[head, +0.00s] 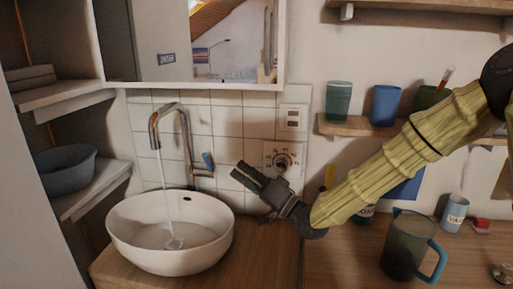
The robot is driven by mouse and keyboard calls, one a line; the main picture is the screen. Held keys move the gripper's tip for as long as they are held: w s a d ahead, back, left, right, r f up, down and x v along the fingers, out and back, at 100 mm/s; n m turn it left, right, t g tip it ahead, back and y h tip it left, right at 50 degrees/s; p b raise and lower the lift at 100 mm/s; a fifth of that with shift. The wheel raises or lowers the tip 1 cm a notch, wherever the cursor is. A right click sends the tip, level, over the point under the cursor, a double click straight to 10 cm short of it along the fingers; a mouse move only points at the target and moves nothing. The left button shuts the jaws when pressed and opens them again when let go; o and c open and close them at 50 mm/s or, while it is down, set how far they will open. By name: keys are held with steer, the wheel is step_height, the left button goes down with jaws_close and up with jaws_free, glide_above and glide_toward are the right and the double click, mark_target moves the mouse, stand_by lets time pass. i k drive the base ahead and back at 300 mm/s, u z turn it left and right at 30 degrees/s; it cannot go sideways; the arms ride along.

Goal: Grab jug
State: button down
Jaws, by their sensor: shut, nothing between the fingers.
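The jug (403,246) stands upright on the wooden counter at the lower right. It is dark grey-green and see-through, with a blue handle (436,264) on its right side. My gripper (247,176) is at the middle of the picture, left of the jug and apart from it. It points up and left, in front of the tiled wall and right of the tap. Its fingers are shut and hold nothing. My yellow-sleeved arm reaches in from the right, above the jug.
A white basin (125,232) with a running tap (168,110) stands left on the counter. A white cup (454,214) and a small red item (481,225) are right of the jug. A wall shelf (350,128) holds a green cup (339,101) and a blue cup (385,105).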

mark_target(409, 236)
steer(key=k, duration=0.9)
